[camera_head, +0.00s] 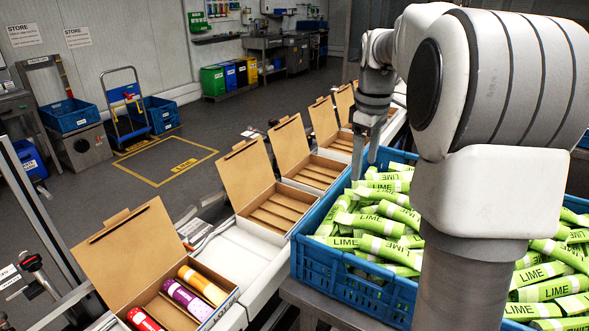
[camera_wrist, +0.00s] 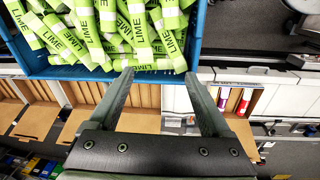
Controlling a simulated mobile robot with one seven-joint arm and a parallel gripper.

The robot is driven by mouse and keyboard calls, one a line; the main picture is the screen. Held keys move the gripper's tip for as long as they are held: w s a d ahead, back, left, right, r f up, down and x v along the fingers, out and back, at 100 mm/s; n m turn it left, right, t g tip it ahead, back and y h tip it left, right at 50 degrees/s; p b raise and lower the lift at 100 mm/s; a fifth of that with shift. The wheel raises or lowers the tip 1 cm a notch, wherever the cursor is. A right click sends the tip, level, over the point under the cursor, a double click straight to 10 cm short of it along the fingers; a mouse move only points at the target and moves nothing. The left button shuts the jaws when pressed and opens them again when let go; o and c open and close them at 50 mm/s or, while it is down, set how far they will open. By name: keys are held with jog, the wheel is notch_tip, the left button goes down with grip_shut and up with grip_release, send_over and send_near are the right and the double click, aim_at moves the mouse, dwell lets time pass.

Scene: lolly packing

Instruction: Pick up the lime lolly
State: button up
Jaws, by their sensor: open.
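Many green lime lollies (camera_head: 375,221) with white LIME labels lie heaped in a blue crate (camera_head: 330,265). In the wrist view the lime lollies (camera_wrist: 110,25) fill the crate at the top left. My gripper (camera_head: 362,155) is above the far left corner of the crate, its fingers pointing down. In the wrist view my gripper (camera_wrist: 155,80) is open and empty, its fingertips near the crate's wall (camera_wrist: 150,73). The crate's middle is hidden behind my arm in the head view.
An open cardboard box (camera_head: 130,262) at the front left holds a red, a purple and an orange lolly. Several open, empty boxes (camera_head: 270,212) stand in a row along the white conveyor (camera_head: 235,255), left of the crate. Blue crates (camera_head: 70,116) stand farther back.

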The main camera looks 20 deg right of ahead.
jog(key=w+d+f+n+g+p, duration=0.1)
jog(key=w+d+f+n+p, duration=0.15)
jog(key=d, duration=0.45)
send_over(374, 218)
jog(key=shift+m+y, duration=0.25)
jog(key=shift+y, duration=0.05)
notch_tip(374, 218, down, 12)
jog(key=shift+w+r+b, duration=0.15)
jog(key=shift+b, duration=0.15)
jog(key=shift+s+f+p, duration=0.15)
jog(key=shift+f+p, duration=0.05)
jog(key=shift+f, duration=1.1)
jog(key=shift+s+f+p, duration=0.1)
jog(key=shift+f+p, duration=0.05)
jog(key=shift+f, duration=1.15)
grip_shut()
